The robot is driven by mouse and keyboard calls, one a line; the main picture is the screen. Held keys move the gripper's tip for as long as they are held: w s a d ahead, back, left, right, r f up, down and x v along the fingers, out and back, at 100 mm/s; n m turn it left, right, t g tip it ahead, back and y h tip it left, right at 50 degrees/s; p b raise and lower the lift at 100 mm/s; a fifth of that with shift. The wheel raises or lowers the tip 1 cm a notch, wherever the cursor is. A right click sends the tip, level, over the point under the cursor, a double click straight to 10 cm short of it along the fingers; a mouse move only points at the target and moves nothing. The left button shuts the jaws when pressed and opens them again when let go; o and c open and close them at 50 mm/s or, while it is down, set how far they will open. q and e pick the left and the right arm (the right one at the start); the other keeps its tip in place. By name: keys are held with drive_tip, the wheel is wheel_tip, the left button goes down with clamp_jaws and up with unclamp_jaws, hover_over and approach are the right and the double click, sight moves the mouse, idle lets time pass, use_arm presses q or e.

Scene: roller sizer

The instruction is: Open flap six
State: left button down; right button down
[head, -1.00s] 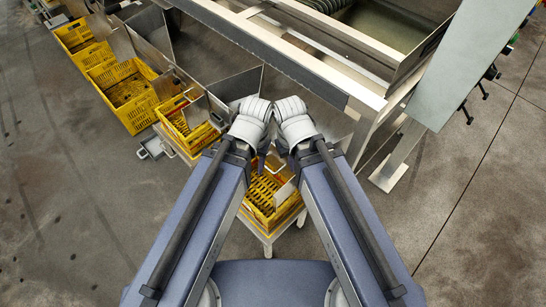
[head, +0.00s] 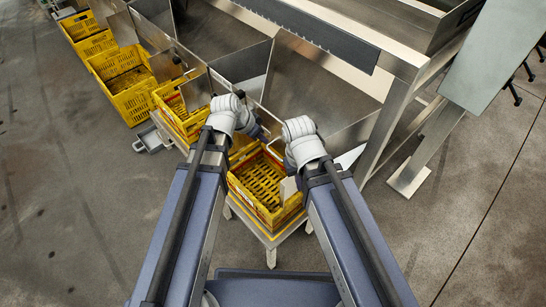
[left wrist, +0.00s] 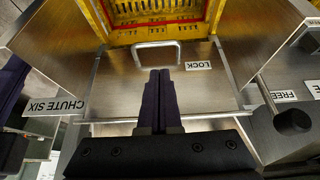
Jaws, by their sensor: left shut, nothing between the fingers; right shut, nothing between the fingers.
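A metal flap plate (left wrist: 115,76) lies below the left wrist camera, with a U-shaped wire handle (left wrist: 158,45) near its crate end. A LOCK label (left wrist: 198,65) is beside the handle. A CHUTE SIX label (left wrist: 57,106) is at the left. My left gripper (left wrist: 160,72) is shut and empty, its dark fingertips pointing at the handle; touching cannot be told. In the head view my left gripper (head: 262,133) is above the chute edge. My right gripper (head: 289,163) is shut over the near crate's right side, its fingers mostly hidden.
A yellow crate (head: 240,194) stands on a low stand below the hands. More yellow crates (head: 120,85) line the left. A black knob (left wrist: 293,121) and a FREE label (left wrist: 285,95) sit right of the plate. A metal frame leg (head: 425,155) stands right. Floor at left is clear.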

sight(278, 151)
use_arm(q)
drive_tip(key=shift+w+a+f, duration=0.15)
drive_tip(key=shift+w+f, duration=0.2)
drive_tip(key=shift+w, duration=0.1)
use_arm(e)
drive_tip(key=shift+f, duration=0.5)
